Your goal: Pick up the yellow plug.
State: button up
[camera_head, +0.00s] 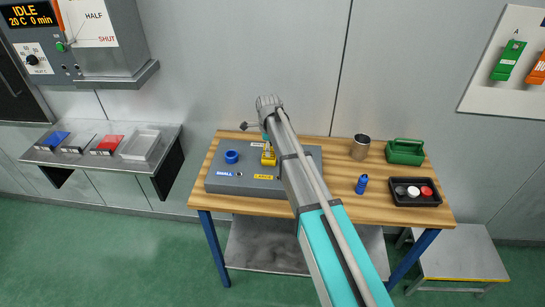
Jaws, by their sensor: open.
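The yellow plug (268,159) is on the grey board (222,187) on the wooden table, partly covered by my arm. My gripper (267,146) hangs over the yellow plug, close to it. It is open, but it is small and partly hidden by my arm, so I cannot tell whether its fingers are around the plug or just above it.
A blue ring-shaped plug (231,157) sits left on the board, near a "SMALL" label. The wall stands close behind.

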dwell(0.5)
grip_shut()
jog(key=shift+r, duration=0.2)
dwell(0.3)
notch_tip(320, 180, up, 3)
jog(key=p, duration=0.3)
jog(key=s+d+r+p, duration=0.1)
jog(key=s+r+p, duration=0.8)
jog(key=s, duration=0.5)
jog(key=shift+d+r+p, duration=0.35)
jog(key=shift+p, duration=0.2)
